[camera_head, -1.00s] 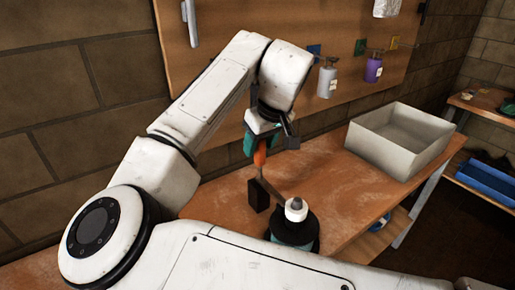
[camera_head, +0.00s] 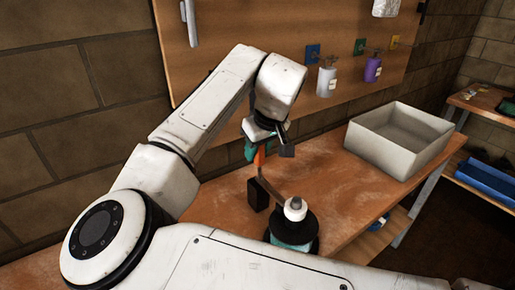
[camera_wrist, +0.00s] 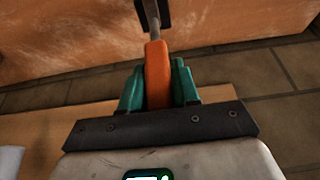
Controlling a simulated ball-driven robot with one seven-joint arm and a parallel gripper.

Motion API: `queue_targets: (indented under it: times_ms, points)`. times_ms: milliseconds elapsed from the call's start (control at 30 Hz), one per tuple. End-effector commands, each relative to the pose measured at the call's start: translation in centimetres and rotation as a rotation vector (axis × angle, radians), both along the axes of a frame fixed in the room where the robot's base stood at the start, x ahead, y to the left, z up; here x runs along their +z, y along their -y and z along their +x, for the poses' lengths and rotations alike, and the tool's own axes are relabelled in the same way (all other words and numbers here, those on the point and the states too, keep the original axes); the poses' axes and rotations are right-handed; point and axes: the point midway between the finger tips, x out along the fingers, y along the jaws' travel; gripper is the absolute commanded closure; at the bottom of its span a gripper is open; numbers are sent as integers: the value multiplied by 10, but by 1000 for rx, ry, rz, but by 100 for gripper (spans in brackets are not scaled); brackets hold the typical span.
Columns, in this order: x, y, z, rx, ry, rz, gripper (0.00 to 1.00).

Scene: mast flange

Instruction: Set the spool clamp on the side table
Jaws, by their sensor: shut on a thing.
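My gripper (camera_head: 257,149) is shut on an orange handle, with teal fingers on both sides of it. I take this held thing to be the spool clamp (camera_wrist: 157,75), with its orange handle, a grey metal bar and a dark block at the far end. The spool clamp also shows in the head view (camera_head: 259,158), over the wooden workbench (camera_head: 345,190). I cannot tell whether its lower end touches the bench. A separate table (camera_head: 488,108) at the far right may be the side table.
A black round piece with a white top (camera_head: 295,211) stands close by. A grey open box (camera_head: 405,140) sits at the bench's right end. A pegboard (camera_head: 225,60) with bottles is behind. A blue tray (camera_head: 487,180) is on the right table's lower shelf.

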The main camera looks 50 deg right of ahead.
Motion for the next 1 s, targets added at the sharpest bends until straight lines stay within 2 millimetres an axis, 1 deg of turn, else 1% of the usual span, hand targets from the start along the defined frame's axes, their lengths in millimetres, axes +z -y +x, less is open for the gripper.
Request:
queue_targets:
  times_ms: [33,100,467,700,1000]
  points:
    - [0,0,0,0,0,0,94]
    - [0,0,0,0,0,0,100]
    - [2,0,1,1,-6,1,100]
    - [6,4,11,6,-107,27,100]
    - [-1,7,23,5,-239,68,100]
